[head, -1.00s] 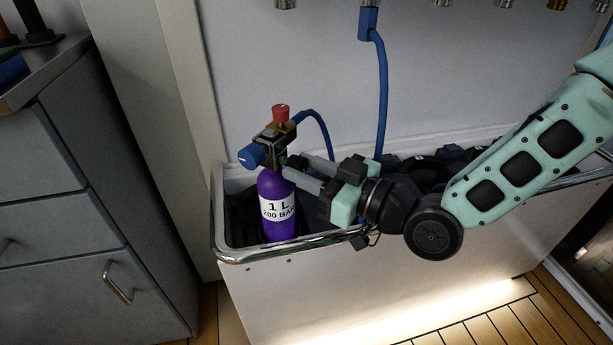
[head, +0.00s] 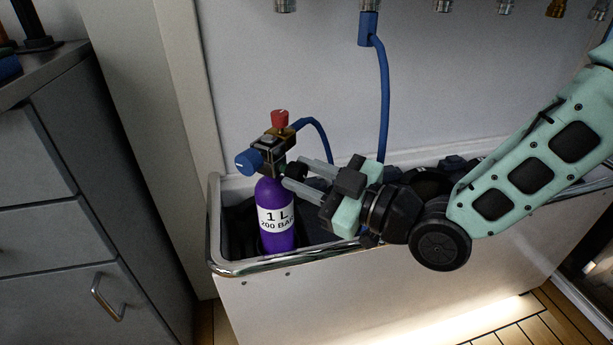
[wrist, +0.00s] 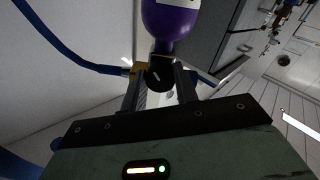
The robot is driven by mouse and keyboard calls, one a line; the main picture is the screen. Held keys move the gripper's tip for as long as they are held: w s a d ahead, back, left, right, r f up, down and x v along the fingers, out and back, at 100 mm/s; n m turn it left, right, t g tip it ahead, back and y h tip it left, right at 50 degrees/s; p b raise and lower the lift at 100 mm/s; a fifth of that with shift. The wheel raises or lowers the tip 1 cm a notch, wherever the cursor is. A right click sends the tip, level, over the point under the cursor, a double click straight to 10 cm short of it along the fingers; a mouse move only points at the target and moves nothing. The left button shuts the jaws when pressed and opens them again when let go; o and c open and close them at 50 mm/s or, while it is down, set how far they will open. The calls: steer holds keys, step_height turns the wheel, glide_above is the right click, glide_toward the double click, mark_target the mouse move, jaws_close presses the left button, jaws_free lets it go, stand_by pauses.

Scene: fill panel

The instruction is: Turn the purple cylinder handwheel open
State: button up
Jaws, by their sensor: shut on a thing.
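The purple cylinder (head: 276,238), labelled 1 L 200 BAR, stands upright at the left end of the white bin. On top is a brass-and-dark valve with a blue knob (head: 247,162) on the left and a red knob (head: 280,119) above. Its black handwheel (head: 296,171) faces right, towards my gripper (head: 295,172). In the wrist view the handwheel (wrist: 160,77), with a white mark, sits between the two fingers, with the cylinder (wrist: 172,22) beyond. My gripper is shut on the handwheel.
The bin's chrome rail (head: 290,259) runs below my gripper. A blue hose (head: 318,132) leads from the valve, and another blue hose (head: 382,95) hangs from the wall panel. Dark items fill the bin. A grey cabinet (head: 75,210) stands at left.

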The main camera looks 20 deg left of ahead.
steer(key=shift+f, duration=0.1)
steer(key=o, duration=1)
steer(key=shift+c, duration=0.2)
steer(key=p+v, duration=1)
steer(key=v, duration=0.7)
steer(key=shift+d, duration=0.2)
steer(key=shift+s, duration=0.1)
